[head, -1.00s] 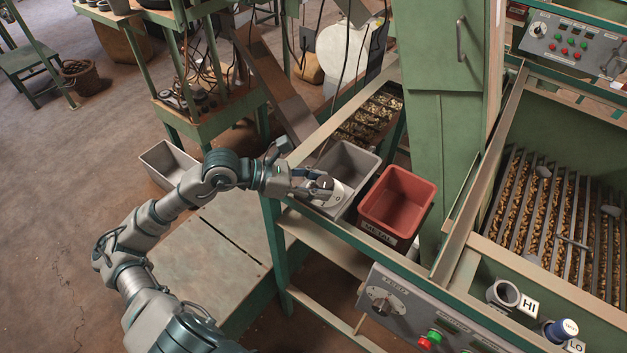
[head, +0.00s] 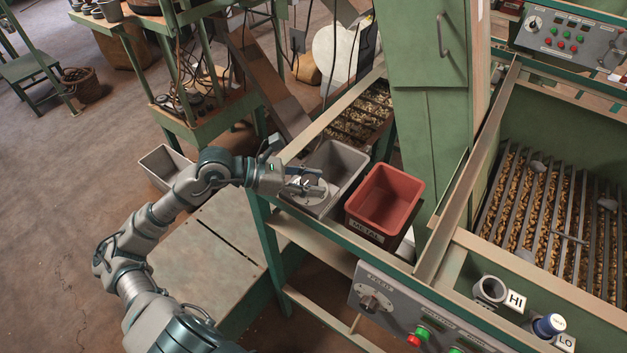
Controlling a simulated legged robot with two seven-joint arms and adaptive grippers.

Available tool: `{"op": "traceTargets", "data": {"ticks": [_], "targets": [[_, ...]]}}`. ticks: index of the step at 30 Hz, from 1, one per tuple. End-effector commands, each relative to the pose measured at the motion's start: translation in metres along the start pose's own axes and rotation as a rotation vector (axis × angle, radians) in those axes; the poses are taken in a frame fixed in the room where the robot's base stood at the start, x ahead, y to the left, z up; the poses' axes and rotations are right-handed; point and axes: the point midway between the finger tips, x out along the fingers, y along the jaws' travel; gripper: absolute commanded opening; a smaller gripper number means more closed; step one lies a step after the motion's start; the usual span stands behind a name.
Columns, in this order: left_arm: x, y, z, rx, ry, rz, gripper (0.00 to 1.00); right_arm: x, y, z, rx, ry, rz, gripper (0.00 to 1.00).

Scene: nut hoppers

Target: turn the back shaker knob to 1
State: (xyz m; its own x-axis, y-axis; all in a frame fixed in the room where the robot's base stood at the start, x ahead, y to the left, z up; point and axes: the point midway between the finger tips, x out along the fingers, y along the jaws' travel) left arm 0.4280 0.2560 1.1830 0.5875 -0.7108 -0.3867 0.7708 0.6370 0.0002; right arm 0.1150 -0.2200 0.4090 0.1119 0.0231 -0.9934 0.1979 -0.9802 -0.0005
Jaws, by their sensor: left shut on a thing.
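The back shaker knob is mostly hidden by my fingers. My left gripper (head: 310,187) comes in from the left and is shut on the knob over this plate. The knob's pointer and the dial marks are too small or covered to read. My right gripper is not in view.
A red bin (head: 386,190) labelled METAL stands just right of the grey bin. A control panel (head: 392,312) with a feed knob and buttons is at the front. Another panel (head: 570,42) is at the back right. A green column (head: 430,140) rises behind the red bin.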

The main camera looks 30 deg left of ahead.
Motion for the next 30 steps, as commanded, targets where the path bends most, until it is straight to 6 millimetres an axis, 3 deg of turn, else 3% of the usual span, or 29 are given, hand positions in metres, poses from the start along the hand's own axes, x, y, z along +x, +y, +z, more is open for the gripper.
{"op": "traceTargets", "data": {"ticks": [14, 21, 30], "targets": [[-0.001, 0.002, 0.001, 0.109, -0.001, -0.268, 0.04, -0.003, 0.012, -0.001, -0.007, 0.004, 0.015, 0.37], [-0.001, 0.003, 0.003, 0.199, -0.005, -0.478, 0.04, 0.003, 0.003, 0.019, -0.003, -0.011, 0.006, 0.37], [0.0, 0.003, 0.002, 0.3, -0.004, -0.718, 0.04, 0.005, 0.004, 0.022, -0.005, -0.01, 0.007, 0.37]]}}
